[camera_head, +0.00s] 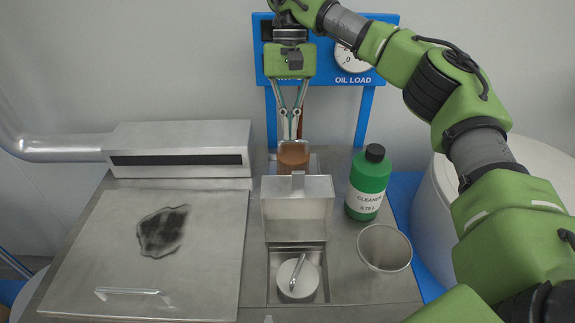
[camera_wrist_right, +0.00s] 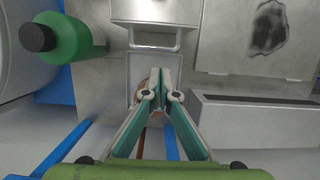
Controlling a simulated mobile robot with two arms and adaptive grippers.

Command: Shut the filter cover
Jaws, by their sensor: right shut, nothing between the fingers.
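The filter cover (camera_head: 297,210) is a grey metal lid standing upright, open, behind a square well (camera_head: 272,290). The cover's handle also shows in the right wrist view (camera_wrist_right: 153,48), beyond the fingertips (camera_wrist_right: 160,75). A brown round object (camera_head: 293,157) is below the fingers, partly hidden by them and the cover.
A green cleaner bottle (camera_head: 367,185) and an empty metal cup (camera_head: 384,249) stand right of the cover. A flat metal plate (camera_head: 90,250) with a dark stain lies left. The blue oil load panel (camera_head: 386,50) is behind my right gripper.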

